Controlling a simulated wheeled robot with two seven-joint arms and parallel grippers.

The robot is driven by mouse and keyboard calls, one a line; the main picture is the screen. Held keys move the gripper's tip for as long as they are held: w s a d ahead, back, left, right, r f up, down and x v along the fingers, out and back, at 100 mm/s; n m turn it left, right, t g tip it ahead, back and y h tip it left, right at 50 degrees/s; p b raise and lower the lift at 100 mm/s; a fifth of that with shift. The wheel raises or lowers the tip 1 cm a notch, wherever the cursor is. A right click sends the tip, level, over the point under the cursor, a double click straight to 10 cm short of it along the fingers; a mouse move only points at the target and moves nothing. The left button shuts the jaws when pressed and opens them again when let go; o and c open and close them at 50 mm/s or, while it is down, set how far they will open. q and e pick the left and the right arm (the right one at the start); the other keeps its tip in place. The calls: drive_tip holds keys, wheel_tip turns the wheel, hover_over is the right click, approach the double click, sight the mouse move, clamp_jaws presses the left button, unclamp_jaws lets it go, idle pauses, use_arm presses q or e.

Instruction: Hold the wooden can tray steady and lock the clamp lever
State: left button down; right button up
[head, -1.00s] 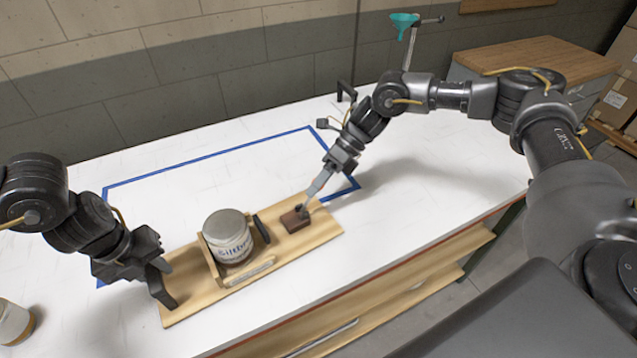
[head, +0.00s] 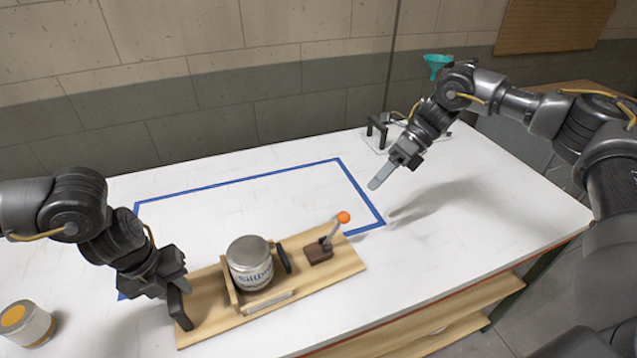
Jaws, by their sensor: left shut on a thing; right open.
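The wooden can tray (head: 208,312) lies on the white bench. My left gripper (head: 178,288) is shut on the black handle (head: 180,308) at its left end. A metal can (head: 250,268) with a pale label stands upright in a wooden cradle on the tray, beside a black pad (head: 284,258). The clamp lever (head: 331,234) has a grey shaft and an orange knob (head: 343,217). It leans up and to the right from a brown block (head: 318,253) near the tray's right end. My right gripper (head: 381,178) is open and empty, above the bench, apart from the lever.
A blue tape outline (head: 245,177) marks the bench behind the tray, with clear surface inside. A black-handled fixture (head: 377,130) and a teal funnel (head: 437,65) are at the back right.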

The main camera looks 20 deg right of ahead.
use_arm(q)
drive_tip(key=c, duration=1.1)
unclamp_jaws()
drive_tip(key=shift+d, duration=0.1)
drive_tip(key=r, duration=0.4)
drive_tip(key=a+r, duration=0.1)
drive_tip(key=r, duration=0.3)
drive_tip(key=a+r, duration=0.1)
drive_tip(key=r, duration=0.2)
drive_tip(key=shift+s+r, duration=0.1)
drive_tip(key=shift+r, duration=0.3)
